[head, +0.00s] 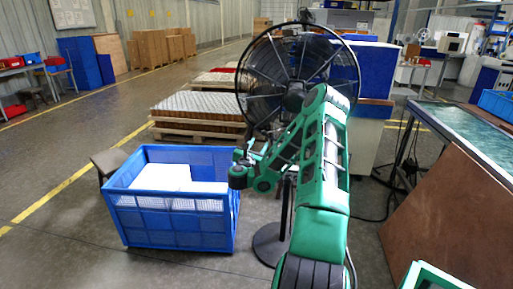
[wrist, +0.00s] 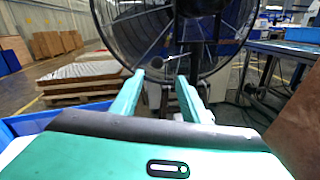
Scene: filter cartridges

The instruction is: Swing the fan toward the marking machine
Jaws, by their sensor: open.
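The fan (head: 262,78) is a large black round fan in a wire cage on a pole with a round floor base (head: 266,243). It stands just beyond my arm, which hides part of the cage and pole. In the wrist view the fan (wrist: 119,42) fills the top middle, with its pole between and behind my fingers. My gripper (wrist: 160,78) is open and empty, its two pale green fingers pointing at the fan's lower part. I see no contact, but the exact gap is unclear. I cannot tell which machine is the marking machine.
A blue crate (head: 172,213) with white contents stands on the floor left of the fan. Pallets (head: 198,107) lie behind it. A blue and white cabinet (head: 374,72) is behind the fan. A green-topped table (head: 468,128) and brown board (head: 447,205) are at right.

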